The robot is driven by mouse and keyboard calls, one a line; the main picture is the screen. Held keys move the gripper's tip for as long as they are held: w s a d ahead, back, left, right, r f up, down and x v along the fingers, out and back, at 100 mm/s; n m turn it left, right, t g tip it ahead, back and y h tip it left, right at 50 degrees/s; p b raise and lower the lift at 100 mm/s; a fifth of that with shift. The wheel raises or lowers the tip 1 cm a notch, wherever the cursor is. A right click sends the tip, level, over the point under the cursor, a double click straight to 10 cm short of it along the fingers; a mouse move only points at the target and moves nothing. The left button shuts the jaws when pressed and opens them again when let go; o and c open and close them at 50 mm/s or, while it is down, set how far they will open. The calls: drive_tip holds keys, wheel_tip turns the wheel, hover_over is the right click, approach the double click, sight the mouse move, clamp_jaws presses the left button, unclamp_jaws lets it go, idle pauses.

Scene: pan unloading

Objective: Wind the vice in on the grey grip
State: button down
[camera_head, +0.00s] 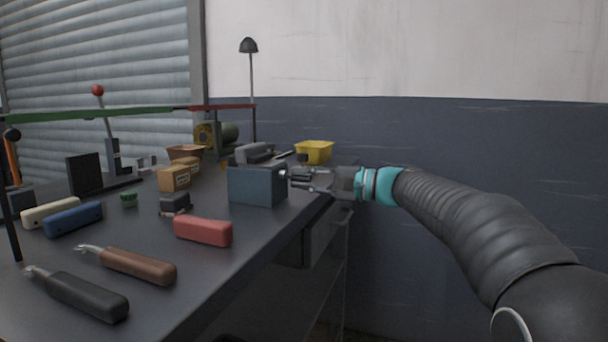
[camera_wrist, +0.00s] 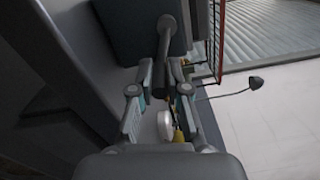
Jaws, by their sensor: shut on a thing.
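The vice (camera_head: 257,185) is a blue-grey block near the right edge of the bench. The grey grip (camera_head: 254,152) appears to lie on top of it; how tightly it sits between the jaws cannot be told. My gripper (camera_head: 302,180) reaches in from the right and is shut on the vice handle (camera_head: 285,174) at the vice's right side. In the wrist view, the vice (camera_wrist: 145,30) is at the top and its grey handle rod (camera_wrist: 164,46) runs down between the fingers of my gripper (camera_wrist: 161,72). The fingers hide part of the handle.
A red grip (camera_head: 203,231), a blue grip (camera_head: 73,219) and tools with brown (camera_head: 138,265) and black (camera_head: 88,296) handles lie on the bench. Cardboard boxes (camera_head: 174,178) and a yellow bin (camera_head: 315,152) stand behind. A lamp (camera_head: 249,46) rises at the back.

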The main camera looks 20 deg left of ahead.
drive_tip(key=shift+f, duration=0.15)
idle(0.3)
drive_tip(key=c, duration=1.2)
unclamp_jaws()
drive_tip(key=shift+o, duration=0.2)
drive_tip(key=d, duration=1.2)
drive_tip(key=shift+s, duration=0.45)
